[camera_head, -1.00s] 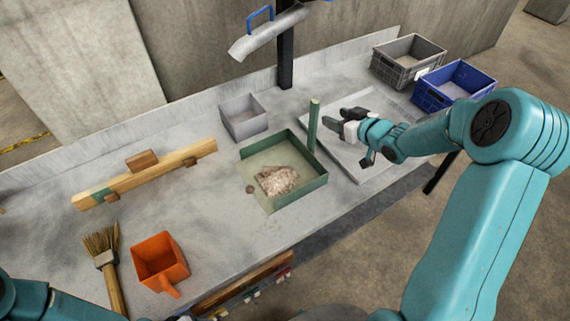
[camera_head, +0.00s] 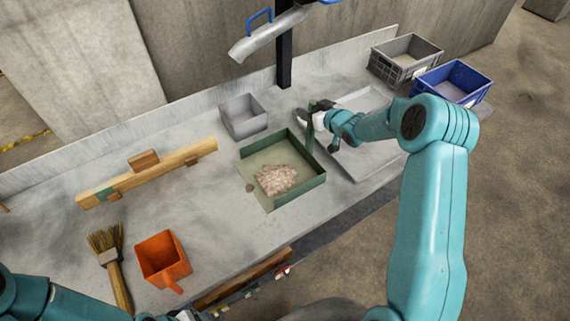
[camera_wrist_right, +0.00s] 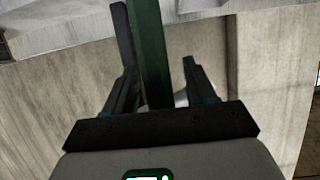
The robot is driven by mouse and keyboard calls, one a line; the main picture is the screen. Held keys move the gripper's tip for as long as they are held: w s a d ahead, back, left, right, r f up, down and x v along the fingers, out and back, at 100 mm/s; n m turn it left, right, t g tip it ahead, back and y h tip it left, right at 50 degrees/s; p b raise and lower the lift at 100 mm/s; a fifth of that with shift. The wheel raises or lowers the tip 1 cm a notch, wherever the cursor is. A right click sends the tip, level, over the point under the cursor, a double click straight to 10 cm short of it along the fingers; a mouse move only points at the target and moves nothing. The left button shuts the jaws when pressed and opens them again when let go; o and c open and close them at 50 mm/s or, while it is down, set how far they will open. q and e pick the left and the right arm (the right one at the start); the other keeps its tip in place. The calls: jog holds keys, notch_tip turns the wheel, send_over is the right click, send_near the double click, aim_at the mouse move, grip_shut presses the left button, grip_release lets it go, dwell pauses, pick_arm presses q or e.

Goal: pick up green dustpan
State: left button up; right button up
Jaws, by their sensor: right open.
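The green dustpan (camera_head: 322,182) sits on the grey worktop with a heap of pale grain (camera_head: 275,180) in it. Its green handle (camera_head: 309,141) stands upright at the pan's right back side. My right gripper (camera_head: 313,112) is at the upper part of the handle, coming from the right. In the right wrist view the handle (camera_wrist_right: 150,50) runs between the two open fingers (camera_wrist_right: 158,80). Whether a finger touches it I cannot tell. Part of my left arm shows at the lower left, but its gripper is not clearly seen.
An orange scoop (camera_head: 162,258) and a brush (camera_head: 112,265) lie at the left front. A wooden beam (camera_head: 165,168) lies behind them. A grey box (camera_head: 242,116) stands behind the dustpan. A grey crate (camera_head: 405,60) and a blue crate (camera_head: 453,82) stand at the back right.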

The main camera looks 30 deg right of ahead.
grip_shut()
jog(key=shift+r, duration=0.1)
dwell(1.2)
